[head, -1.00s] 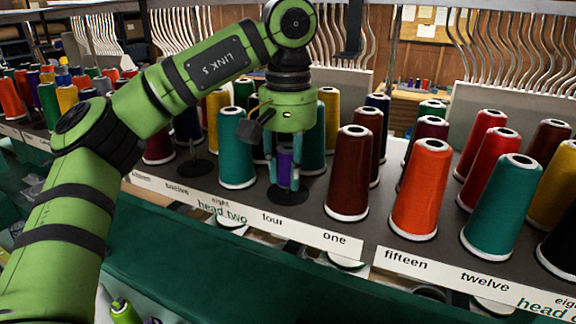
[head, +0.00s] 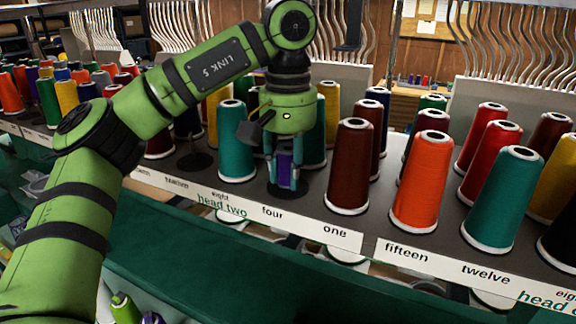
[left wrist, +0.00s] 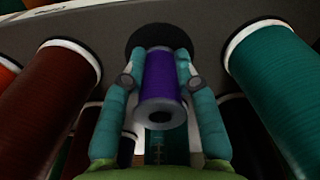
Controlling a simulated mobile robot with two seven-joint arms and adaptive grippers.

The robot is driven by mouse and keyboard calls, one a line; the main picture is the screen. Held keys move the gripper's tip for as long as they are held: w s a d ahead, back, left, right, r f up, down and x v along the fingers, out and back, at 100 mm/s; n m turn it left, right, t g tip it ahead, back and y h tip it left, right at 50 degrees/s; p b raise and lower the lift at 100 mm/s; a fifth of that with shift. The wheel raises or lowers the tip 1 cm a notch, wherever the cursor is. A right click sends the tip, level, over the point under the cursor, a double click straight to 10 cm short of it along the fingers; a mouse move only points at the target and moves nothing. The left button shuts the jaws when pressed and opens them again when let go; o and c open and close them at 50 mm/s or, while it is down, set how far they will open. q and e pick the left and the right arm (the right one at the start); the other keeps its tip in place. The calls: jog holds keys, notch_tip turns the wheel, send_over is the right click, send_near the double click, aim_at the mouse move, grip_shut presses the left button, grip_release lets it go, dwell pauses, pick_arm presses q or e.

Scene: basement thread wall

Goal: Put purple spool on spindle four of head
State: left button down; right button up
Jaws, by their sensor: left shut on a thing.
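The purple spool (head: 285,172) is upright between the fingers of my left gripper (head: 284,183), which is shut on it. It stands over a round black spindle base (head: 288,191) behind the label "four" (head: 272,214) of head two. In the left wrist view the purple spool (left wrist: 160,76) is clasped by teal fingers on both sides, with the dark base (left wrist: 159,34) beyond its far end. The spindle pin is hidden, and I cannot tell whether the spool rests fully on the base. My right gripper is not in view.
A teal cone (head: 236,142) stands left of the gripper and a brown cone (head: 351,165) right of it, both close. Another teal cone (head: 316,140) is behind. An empty spindle base (head: 195,160) lies farther left. A green ledge (head: 230,265) runs in front.

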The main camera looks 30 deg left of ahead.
pick_arm(q)
jog(key=c, duration=0.9)
grip_release()
jog(key=shift+o, duration=0.2)
notch_tip(320, 180, up, 12)
jog(key=shift+r, duration=0.1)
